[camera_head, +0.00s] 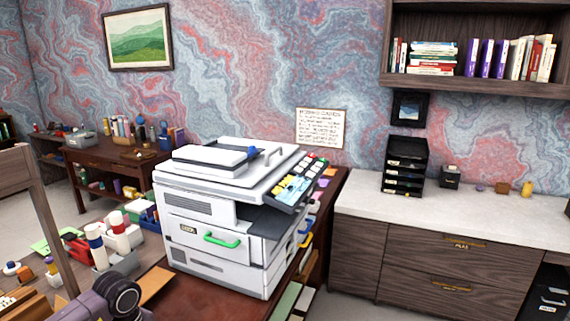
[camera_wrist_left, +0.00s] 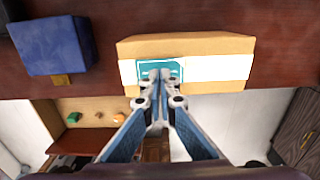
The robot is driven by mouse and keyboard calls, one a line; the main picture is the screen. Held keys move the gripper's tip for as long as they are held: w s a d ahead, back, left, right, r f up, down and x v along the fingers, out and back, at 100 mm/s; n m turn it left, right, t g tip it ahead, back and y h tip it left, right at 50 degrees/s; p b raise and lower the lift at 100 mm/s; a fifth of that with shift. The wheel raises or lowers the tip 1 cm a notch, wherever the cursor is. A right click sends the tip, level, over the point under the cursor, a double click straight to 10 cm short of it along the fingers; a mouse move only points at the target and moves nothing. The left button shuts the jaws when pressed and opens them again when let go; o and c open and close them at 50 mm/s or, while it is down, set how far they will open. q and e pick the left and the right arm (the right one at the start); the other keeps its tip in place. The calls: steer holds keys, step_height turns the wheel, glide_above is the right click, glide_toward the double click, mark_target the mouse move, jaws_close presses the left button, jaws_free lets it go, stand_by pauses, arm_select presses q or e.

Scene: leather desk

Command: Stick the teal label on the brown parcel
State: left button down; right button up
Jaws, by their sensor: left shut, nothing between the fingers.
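In the left wrist view, the brown parcel (camera_wrist_left: 190,46) lies on the dark red-brown desk, with a white band (camera_wrist_left: 218,69) across its near face. The teal label (camera_wrist_left: 174,65) is on the left part of this face, over the band, and looks flat against it. My left gripper (camera_wrist_left: 158,76) is shut and empty. In the head view only part of my left arm (camera_head: 112,298) shows, at the bottom left. My right gripper is not in view.
A blue box (camera_wrist_left: 52,45) stands on the desk left of the parcel. A shelf with small items (camera_wrist_left: 95,118) is below the desk edge. In the head view a white printer (camera_head: 225,215) fills the desk's middle, and a light counter (camera_head: 450,205) is at the right.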

arm_select(q)
steer(key=shift+f+b, duration=0.7)
steer(key=shift+f, duration=0.3)
stand_by(0.3)
stand_by(0.4)
steer(key=shift+r+p, duration=2.5)
steer(key=shift+r, duration=1.1)
steer(key=shift+f, duration=0.1)
